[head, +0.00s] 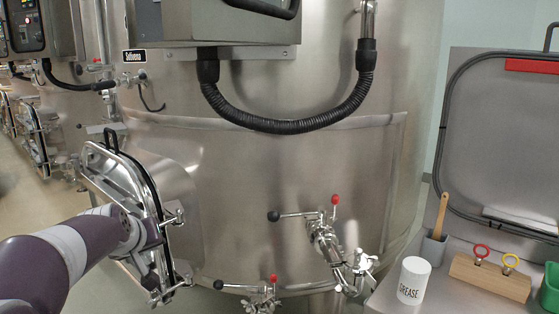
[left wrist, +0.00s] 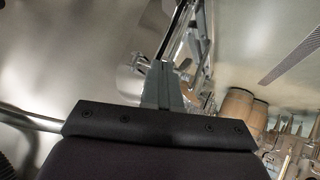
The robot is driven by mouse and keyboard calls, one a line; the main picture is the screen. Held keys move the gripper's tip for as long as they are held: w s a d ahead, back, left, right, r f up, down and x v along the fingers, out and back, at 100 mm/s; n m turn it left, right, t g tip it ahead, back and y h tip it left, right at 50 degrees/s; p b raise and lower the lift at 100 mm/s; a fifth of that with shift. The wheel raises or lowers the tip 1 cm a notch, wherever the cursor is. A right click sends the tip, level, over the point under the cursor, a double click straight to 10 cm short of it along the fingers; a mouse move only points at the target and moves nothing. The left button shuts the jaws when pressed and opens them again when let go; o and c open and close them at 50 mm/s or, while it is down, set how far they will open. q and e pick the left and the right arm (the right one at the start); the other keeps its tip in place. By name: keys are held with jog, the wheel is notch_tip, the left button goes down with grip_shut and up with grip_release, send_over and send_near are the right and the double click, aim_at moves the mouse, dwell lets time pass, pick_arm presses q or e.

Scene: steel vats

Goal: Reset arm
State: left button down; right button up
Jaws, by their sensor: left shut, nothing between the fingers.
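My left arm (head: 70,250) comes in from the lower left in the head view, purple with white bands. Its far end overlaps the open oval hatch door (head: 118,170) of the steel vat. The fingers are not clearly visible there. In the left wrist view my left gripper (left wrist: 162,66) has its grey fingers together with nothing between them. Shiny metal parts (left wrist: 178,40) show behind the fingers; I cannot tell whether they touch. My right gripper is in neither view.
The steel vat (head: 270,175) fills the middle. A black hose (head: 290,125) hangs on it. Valves with red knobs (head: 335,200) stick out low down. At right, a bench holds a white grease pot (head: 413,280) and a wooden block (head: 490,278). Brown cylinders (left wrist: 236,112) show in the wrist view.

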pick_arm(q)
jog(key=s+d+f+m+g, duration=0.2)
jog(key=s+d+f+g, duration=0.2)
jog(key=s+f, duration=0.85)
jog(key=s+d+f+m+g, duration=0.3)
jog(key=s+d+f+g, duration=0.15)
jog(key=s+f, duration=0.8)
notch_tip(320, 180, up, 21)
jog(key=s+p, duration=0.1)
jog(key=p, duration=1.7)
jog(key=shift+h+p, duration=0.3)
jog(key=shift+h, duration=0.1)
